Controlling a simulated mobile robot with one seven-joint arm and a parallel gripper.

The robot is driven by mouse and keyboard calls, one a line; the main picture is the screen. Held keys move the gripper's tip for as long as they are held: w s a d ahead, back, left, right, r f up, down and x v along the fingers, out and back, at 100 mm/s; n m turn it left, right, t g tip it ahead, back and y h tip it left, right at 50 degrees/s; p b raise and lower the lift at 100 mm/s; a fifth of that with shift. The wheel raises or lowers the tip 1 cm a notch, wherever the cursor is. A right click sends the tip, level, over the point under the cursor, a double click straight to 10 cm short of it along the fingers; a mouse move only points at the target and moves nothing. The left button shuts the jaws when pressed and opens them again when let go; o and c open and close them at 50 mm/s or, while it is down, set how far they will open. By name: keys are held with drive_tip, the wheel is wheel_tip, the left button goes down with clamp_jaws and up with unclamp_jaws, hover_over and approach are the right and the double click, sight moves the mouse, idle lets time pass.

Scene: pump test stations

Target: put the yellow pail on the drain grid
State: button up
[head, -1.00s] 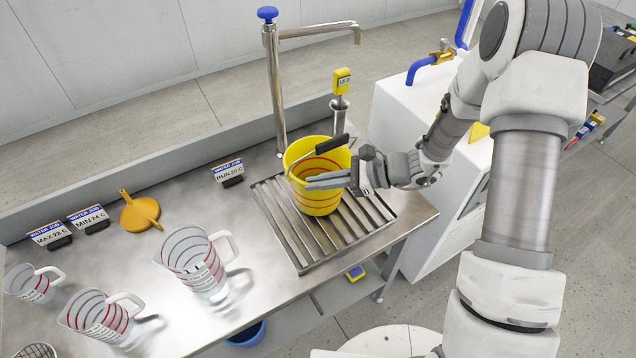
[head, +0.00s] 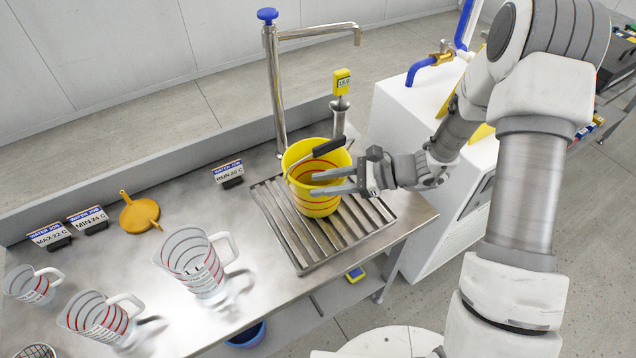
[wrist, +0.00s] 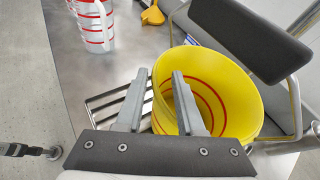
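The yellow pail (head: 308,204) with red lines stands upright on the slatted drain grid (head: 352,238), towards its back. Its handle with a dark grip (head: 329,146) is raised over the opening. In the wrist view the pail (wrist: 243,104) fills the right middle, and part of the grid (wrist: 103,108) shows at left. My gripper (head: 313,184) is at the pail's front right side with its fingers apart. In the wrist view my gripper (wrist: 159,73) is open; one finger overlaps the pail and the other lies left of it. I cannot tell if either touches the pail.
A tall tap (head: 275,85) and a yellow probe (head: 342,82) stand behind the grid. Clear jugs (head: 195,262), an orange funnel (head: 139,213) and label stands (head: 228,173) are on the bench to the left. A white cabinet (head: 410,125) is at right.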

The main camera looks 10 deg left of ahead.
drive_tip(key=v, duration=1.1)
drive_tip(key=s+d+r+n+t+h, duration=0.2)
drive_tip(key=s+d+r+n+h, duration=0.2)
drive_tip(key=s+r+n+h, duration=0.2)
drive_tip(key=s+d+r+n+t+h+p, duration=0.1)
drive_tip(key=s+d+r+n+t+h, duration=0.2)
drive_tip(key=s+r+n+h, duration=0.4)
drive_tip(key=s+d+r+n, duration=0.1)
drive_tip(key=s+r+n, duration=0.2)
drive_tip(key=s+r, duration=0.2)
wheel_tip(320, 180, up, 3)
drive_tip(key=shift+d+f+n, duration=0.2)
drive_tip(key=shift+n, duration=0.1)
